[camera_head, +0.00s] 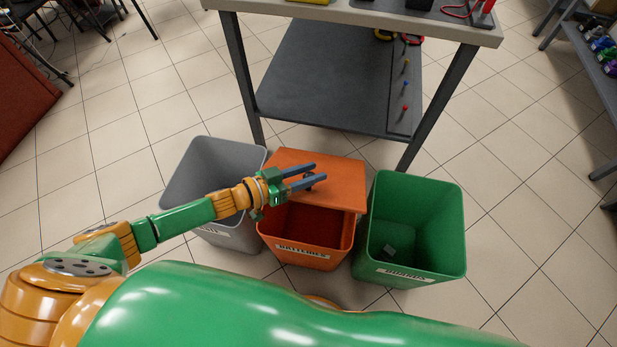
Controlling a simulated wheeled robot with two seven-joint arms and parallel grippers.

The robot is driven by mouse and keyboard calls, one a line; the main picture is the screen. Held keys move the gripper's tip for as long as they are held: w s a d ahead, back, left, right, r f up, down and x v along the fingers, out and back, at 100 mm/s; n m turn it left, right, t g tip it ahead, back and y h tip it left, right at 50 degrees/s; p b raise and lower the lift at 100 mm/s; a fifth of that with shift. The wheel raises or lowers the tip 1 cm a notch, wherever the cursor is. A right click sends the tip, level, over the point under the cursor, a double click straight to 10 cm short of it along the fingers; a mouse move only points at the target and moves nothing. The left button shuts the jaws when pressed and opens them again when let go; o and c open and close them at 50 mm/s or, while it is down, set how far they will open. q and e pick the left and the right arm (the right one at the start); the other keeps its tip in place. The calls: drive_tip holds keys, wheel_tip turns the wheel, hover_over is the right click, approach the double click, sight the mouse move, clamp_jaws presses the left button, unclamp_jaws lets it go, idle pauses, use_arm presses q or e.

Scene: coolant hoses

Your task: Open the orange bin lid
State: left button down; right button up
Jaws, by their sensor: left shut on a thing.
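The orange bin (301,250) stands on the floor between two other bins, with a label on its front. Its orange lid (343,187) lies toward the back, so the front part of the bin is uncovered and its inside shows. My left gripper (307,178) reaches in from the left over the lid. The fingers and hand partly hide the handle and the lid's left part. My right gripper is not in view.
A grey bin (206,172) stands close on the left, partly behind my left arm. A green bin (440,222) with a small light object inside stands close on the right. A workbench (340,75) with a lower shelf rises behind. Tiled floor is free at the right.

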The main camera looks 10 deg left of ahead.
use_arm(q)
drive_tip(key=shift+w+r, duration=0.15)
drive_tip(key=shift+c, duration=2.4)
unclamp_jaws()
drive_tip(key=p+v, duration=0.1)
drive_tip(key=v, duration=0.6)
